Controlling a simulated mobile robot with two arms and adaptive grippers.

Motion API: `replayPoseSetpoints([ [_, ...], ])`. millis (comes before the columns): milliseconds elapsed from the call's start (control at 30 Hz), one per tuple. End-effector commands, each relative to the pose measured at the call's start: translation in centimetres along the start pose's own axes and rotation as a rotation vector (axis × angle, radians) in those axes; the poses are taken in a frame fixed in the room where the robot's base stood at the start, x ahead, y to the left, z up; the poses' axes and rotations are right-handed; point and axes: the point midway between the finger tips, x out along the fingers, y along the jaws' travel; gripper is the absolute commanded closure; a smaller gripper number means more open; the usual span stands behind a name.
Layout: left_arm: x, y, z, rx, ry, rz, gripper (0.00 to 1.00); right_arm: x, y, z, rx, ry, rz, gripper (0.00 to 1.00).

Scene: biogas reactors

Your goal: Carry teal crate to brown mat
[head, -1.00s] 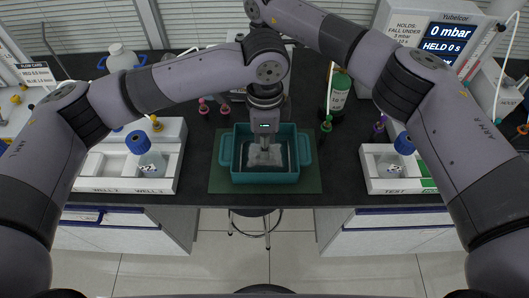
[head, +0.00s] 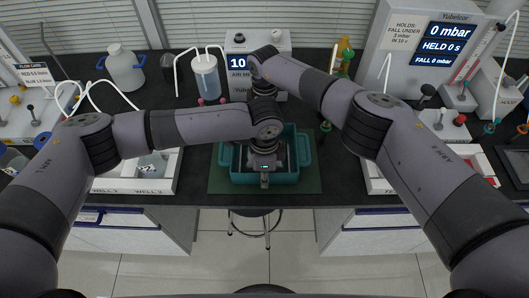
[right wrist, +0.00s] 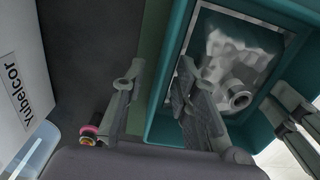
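The teal crate (head: 310,151) sits on a dark green mat (head: 216,180) at the bench's front middle. No brown mat shows. In the right wrist view, the crate (right wrist: 160,128) holds a pale crumpled-looking item with a round neck (right wrist: 238,100). My left gripper (head: 264,183) is low at the crate's front wall; its fingers also show at the right of the right wrist view (right wrist: 288,112), and their closure is unclear. My right gripper (right wrist: 158,95) is open at the back wall, one finger outside and one over the inside. In the head view my left arm hides it.
White trays flank the mat, left (head: 150,186) and right (head: 378,186). Behind the crate stand a display box (head: 270,43) and a clear bottle with tubes (head: 205,78). A pressure unit (head: 440,40) stands at back right. A stool is below the front edge.

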Motion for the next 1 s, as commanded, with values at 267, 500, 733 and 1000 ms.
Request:
replayPoseSetpoints([
  [267, -0.02, 0.0, -0.01, 0.0, 0.0, 0.0, 0.79, -0.02, -0.01, -0.03, 0.0, 0.0, 0.0, 0.79],
  [500, -0.03, -0.01, 0.0, 0.0, 0.0, 0.0, 0.94, -0.04, 0.0, -0.03, 0.0, 0.001, 0.0, 0.94],
  [733, -0.04, -0.02, 0.0, 0.0, 0.0, 0.0, 1.0, -0.05, 0.01, -0.02, 0.0, 0.001, 0.0, 1.0],
  [1000, -0.05, -0.02, 0.01, 0.0, 0.0, 0.0, 1.0, -0.06, 0.02, -0.01, 0.0, 0.001, 0.001, 1.0],
])
